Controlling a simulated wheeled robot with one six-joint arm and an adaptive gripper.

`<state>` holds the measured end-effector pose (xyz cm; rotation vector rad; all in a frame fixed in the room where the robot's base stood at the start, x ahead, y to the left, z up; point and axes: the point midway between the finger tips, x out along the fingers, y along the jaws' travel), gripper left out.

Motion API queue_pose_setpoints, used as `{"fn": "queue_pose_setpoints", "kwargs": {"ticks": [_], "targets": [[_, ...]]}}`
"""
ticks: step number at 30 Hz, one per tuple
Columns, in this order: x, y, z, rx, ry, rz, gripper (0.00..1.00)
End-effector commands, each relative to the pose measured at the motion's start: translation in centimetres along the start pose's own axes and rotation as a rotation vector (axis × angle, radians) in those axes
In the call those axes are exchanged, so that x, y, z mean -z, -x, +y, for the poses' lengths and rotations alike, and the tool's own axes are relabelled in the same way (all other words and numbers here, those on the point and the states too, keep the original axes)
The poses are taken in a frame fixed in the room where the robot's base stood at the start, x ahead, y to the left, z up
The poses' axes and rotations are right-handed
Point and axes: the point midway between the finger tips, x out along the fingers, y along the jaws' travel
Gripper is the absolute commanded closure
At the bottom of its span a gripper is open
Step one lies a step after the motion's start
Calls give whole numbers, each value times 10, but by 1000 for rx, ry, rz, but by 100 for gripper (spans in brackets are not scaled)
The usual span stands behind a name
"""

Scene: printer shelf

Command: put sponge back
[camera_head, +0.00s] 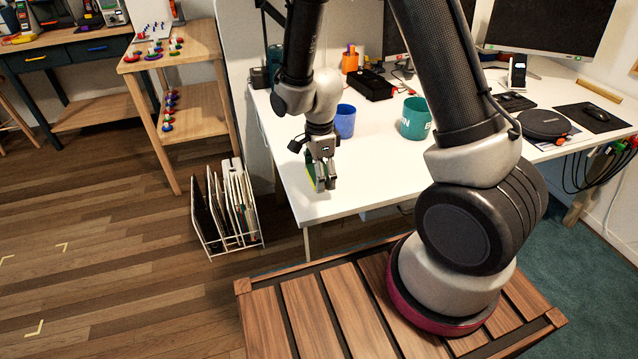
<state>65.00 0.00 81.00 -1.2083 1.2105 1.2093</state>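My gripper (322,180) points down over the front left corner of the white desk (350,195). A small green and yellow sponge (311,174) shows at the left side of its fingers, and the gripper appears shut on it. The fingers hide most of the sponge. I cannot tell for sure whether the sponge touches the desk top or hangs just above it.
A blue cup (345,121) and a teal mug (414,119) stand on the desk behind my gripper. A black tray (372,86) and an orange pen holder (350,62) are farther back. A wire rack (228,212) of panels stands on the floor at left.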

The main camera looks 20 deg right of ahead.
Motion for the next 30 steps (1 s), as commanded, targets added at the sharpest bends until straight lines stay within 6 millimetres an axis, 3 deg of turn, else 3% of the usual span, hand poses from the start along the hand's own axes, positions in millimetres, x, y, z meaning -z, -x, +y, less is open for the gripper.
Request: {"fn": "queue_pose_setpoints", "kwargs": {"ticks": [6,18,19,21,30], "targets": [[0,-31,1,-2,0,1,55],[0,-36,1,-2,0,1,55],[0,-35,0,-1,0,0,20],[0,-35,0,-1,0,0,7],[0,-35,0,-1,0,0,4]]}}
